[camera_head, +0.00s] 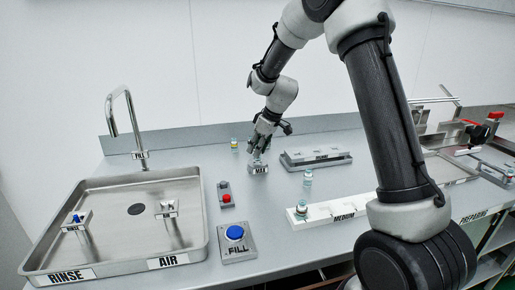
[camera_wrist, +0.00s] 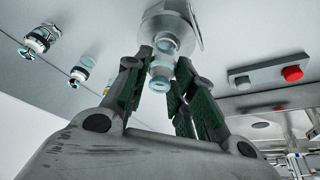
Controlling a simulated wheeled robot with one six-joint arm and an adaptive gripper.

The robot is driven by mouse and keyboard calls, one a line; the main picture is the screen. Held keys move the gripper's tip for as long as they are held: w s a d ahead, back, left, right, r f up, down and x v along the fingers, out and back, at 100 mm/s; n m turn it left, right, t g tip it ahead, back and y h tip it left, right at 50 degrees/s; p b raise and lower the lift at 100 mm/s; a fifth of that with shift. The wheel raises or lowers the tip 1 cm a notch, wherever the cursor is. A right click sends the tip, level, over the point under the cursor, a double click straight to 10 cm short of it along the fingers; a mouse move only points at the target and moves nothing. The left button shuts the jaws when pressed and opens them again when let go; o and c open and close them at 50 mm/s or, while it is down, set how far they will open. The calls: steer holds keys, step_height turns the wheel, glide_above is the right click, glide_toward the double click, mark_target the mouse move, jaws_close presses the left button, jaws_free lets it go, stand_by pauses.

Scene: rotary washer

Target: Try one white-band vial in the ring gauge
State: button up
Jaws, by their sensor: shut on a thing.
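The ring gauge (camera_head: 259,168) is a small block marked "MAX" on the counter, left of the middle. My gripper (camera_head: 262,146) is directly above it, pointing down. In the wrist view, my gripper (camera_wrist: 162,85) is shut on a clear vial (camera_wrist: 161,72) with a pale band. The vial's far end is at the gauge (camera_wrist: 182,22); I cannot tell how deep it sits in the ring. Another clear vial (camera_head: 308,179) stands on the counter to the right. A further vial (camera_head: 301,208) is at the left end of the white "MEDIUM" rack (camera_head: 343,213).
A yellow-marked vial (camera_head: 234,145) stands behind the gauge. A low rack (camera_head: 316,159) is to the right. A red-button box (camera_head: 226,194) and blue "FILL" button (camera_head: 235,233) are in front. The sink (camera_head: 110,265) with a tall tap (camera_head: 130,110) is at left.

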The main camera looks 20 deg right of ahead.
steer(key=shift+r, duration=0.4)
steer(key=shift+f, duration=0.85)
stand_by(1.2)
steer(key=o, duration=0.8)
steer(key=v, duration=1.2)
